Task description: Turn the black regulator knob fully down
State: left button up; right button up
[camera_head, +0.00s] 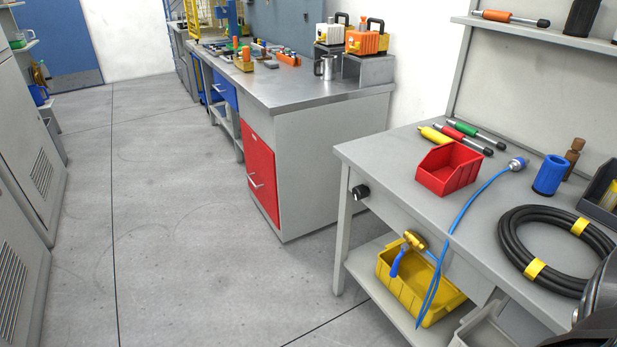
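A black knob (361,191) sticks out from the front face of the grey workbench (395,170), near the bench's left corner. A small light part shows at its base; its turn position is too small to read. Neither of my grippers shows in the head view. A dark grey rounded part at the lower right edge looks like part of my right arm, with no fingers visible. Nothing touches the knob.
A brass valve (414,240) with a blue lever is on the bench front, right of the knob. A blue hose (463,208) hangs over the edge. A yellow bin (404,289) sits on the lower shelf. The floor (200,260) left of the bench is clear.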

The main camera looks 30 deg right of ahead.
aim_at(361, 192)
jog(key=i+z, duration=0.15)
jog(key=i, duration=0.25)
jog(key=i+j+z, duration=0.1)
jog(key=i, duration=0.35)
jog(key=i+j+z, duration=0.15)
jog(key=i, duration=0.25)
jog(key=i+j+z, duration=0.15)
jog(key=i+z, duration=0.15)
jog(key=z, duration=0.15)
jog(key=i+j+z, duration=0.25)
jog(key=z, duration=0.25)
jog(key=i+j+z, duration=0.25)
jog(key=j+z, duration=0.2)
jog(key=i+j+z, duration=0.15)
jog(key=j+z, duration=0.2)
jog(key=z, duration=0.15)
jog(key=i+j+z, duration=0.1)
jog(key=j+z, duration=0.25)
jog(key=j, duration=0.4)
